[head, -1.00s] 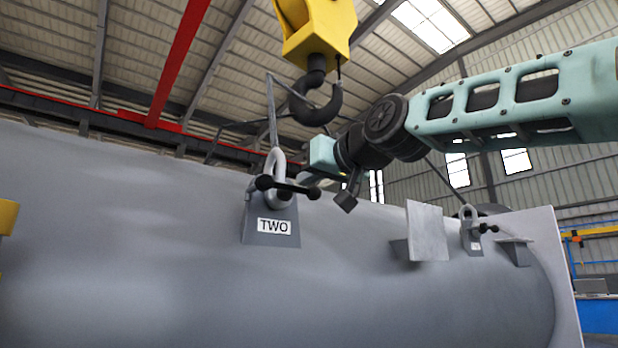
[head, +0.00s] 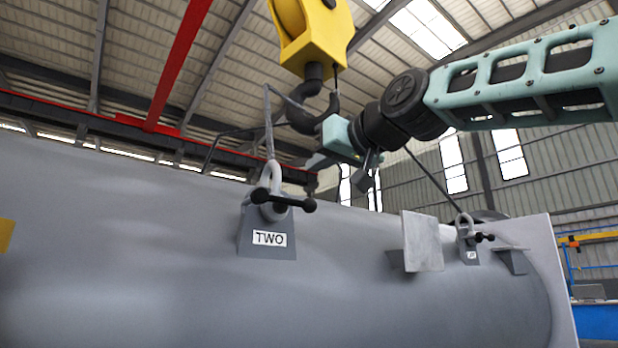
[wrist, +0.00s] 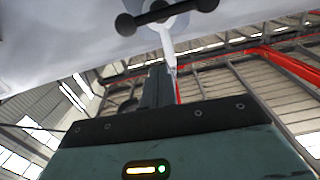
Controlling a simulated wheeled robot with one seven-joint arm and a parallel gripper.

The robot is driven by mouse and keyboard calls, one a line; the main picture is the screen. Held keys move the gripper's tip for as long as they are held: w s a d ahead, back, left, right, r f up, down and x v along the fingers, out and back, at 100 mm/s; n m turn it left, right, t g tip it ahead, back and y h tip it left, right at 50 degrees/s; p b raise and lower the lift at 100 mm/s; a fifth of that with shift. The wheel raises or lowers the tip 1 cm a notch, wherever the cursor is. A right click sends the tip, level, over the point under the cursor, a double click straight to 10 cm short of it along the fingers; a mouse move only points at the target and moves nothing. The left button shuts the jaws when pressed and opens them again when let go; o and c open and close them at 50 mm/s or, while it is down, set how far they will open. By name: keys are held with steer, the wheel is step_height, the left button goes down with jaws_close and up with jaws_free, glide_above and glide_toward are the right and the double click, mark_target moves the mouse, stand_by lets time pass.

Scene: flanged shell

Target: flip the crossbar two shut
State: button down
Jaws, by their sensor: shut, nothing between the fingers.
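Crossbar two (head: 284,202) is a black bar with ball ends. It lies nearly level across the grey shackle (head: 272,176) on the lug plate (head: 266,232) marked TWO. In the wrist view the crossbar (wrist: 166,14) shows at the top, beyond my fingers, with a light strap running from the shackle. My gripper (head: 318,162) is to the right of and above the shackle, apart from the crossbar. Its dark fingers (wrist: 158,84) are together and empty in the wrist view. The fingertips are partly hard to make out in the head view.
A yellow hoist block with a dark hook (head: 314,100) hangs close above my gripper, with sling lines running down. A flat plate (head: 423,241) and a second shackle (head: 466,226) stand farther right on the big grey shell (head: 150,270).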

steer(key=b+v, duration=0.2)
steer(key=v, duration=0.4)
steer(key=shift+s, duration=0.1)
stand_by(0.4)
steer(key=s+a+f+g+h, duration=0.2)
steer(key=a+f+g, duration=0.15)
steer(key=f, duration=1.45)
steer(key=s+a+f+g+h, duration=0.25)
steer(key=f+g, duration=0.25)
steer(key=f, duration=1.4)
steer(key=s+d+f+g+h, duration=0.1)
steer(key=s+d+f+g, duration=0.1)
steer(key=s+d+f, duration=0.2)
steer(key=s+d+f+n+g+h, duration=0.1)
steer(key=s+d+f, duration=0.3)
steer(key=s+f, duration=0.5)
steer(key=s+d+f+g+h, duration=0.2)
steer(key=s+f, duration=0.5)
steer(key=f, duration=0.4)
steer(key=shift+d+f+n+g+h, duration=0.35)
steer(key=shift+d+f+g, duration=0.1)
steer(key=shift+d, duration=0.7)
